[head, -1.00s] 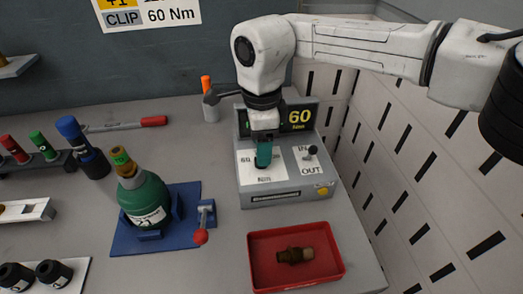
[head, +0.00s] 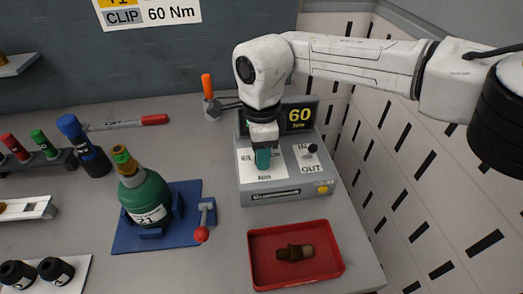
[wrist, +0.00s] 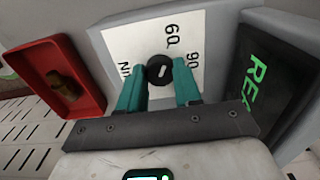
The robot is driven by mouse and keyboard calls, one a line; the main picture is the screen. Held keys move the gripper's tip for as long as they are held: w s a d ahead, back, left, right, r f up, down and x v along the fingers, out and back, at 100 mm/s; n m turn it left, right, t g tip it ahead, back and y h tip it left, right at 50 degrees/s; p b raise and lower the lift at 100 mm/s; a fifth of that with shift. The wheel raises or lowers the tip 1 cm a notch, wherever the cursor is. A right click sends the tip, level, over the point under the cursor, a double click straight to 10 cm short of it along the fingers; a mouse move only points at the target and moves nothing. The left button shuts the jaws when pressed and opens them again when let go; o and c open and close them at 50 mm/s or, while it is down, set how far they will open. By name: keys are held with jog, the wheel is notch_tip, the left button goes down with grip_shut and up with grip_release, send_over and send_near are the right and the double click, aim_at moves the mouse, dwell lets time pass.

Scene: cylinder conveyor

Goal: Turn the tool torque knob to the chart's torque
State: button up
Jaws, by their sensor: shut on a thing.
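My gripper (head: 263,167) points down at the tool's dial panel; its teal fingers are shut on the black torque knob (wrist: 160,70). The knob has a white mark, and the white dial plate (wrist: 122,48) around it shows 60 and 90. In the head view the fingers and wrist hide the knob. The tool's display (head: 299,117) reads 60 Nm in yellow; green letters, partly cut off, show on it in the wrist view. The chart (head: 150,12) on the back wall shows CLIP 60 Nm; its upper row is cut off.
A red tray (head: 256,279) with a brown fitting stands in front of the grey tool box (head: 287,194). A green bottle (head: 145,196) sits in a blue fixture with a red-knobbed lever. An IN/OUT switch (head: 312,150) is right of the dial. A white slotted wall stands at right.

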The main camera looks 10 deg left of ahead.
jog(key=c, duration=0.3)
jog(key=shift+m, duration=0.3)
jog(key=m+p, duration=0.2)
jog(key=m, duration=0.3)
jog(key=shift+r, duration=0.1)
jog(key=m+p, duration=0.1)
jog(key=m, duration=0.5)
dwell(0.4)
jog(key=o, duration=1)
